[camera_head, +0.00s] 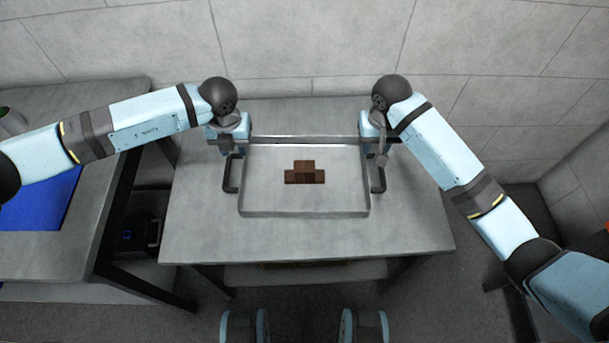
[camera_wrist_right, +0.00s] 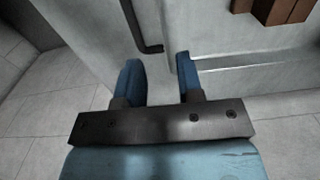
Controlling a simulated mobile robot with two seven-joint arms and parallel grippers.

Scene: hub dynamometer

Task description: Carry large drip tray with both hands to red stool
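The large drip tray (camera_head: 258,200) is a shallow grey metal pan on the grey table, with a dark bar handle on its left and right sides. Several brown blocks (camera_head: 305,173) sit inside it. My left gripper (camera_head: 232,152) is at the far end of the left handle (camera_head: 230,177); its fingers are too small to judge. My right gripper (camera_head: 378,150) is at the far end of the right handle (camera_head: 380,178). In the right wrist view its blue fingers (camera_wrist_right: 158,64) are apart, with the handle (camera_wrist_right: 142,38) just beyond their tips. No red stool is clearly seen.
The table (camera_head: 300,240) is bare around the tray. A tiled wall (camera_head: 300,45) stands close behind. A grey bench (camera_head: 85,240) with a blue panel (camera_head: 45,205) stands at left. A small red patch (camera_head: 606,227) shows at the right edge.

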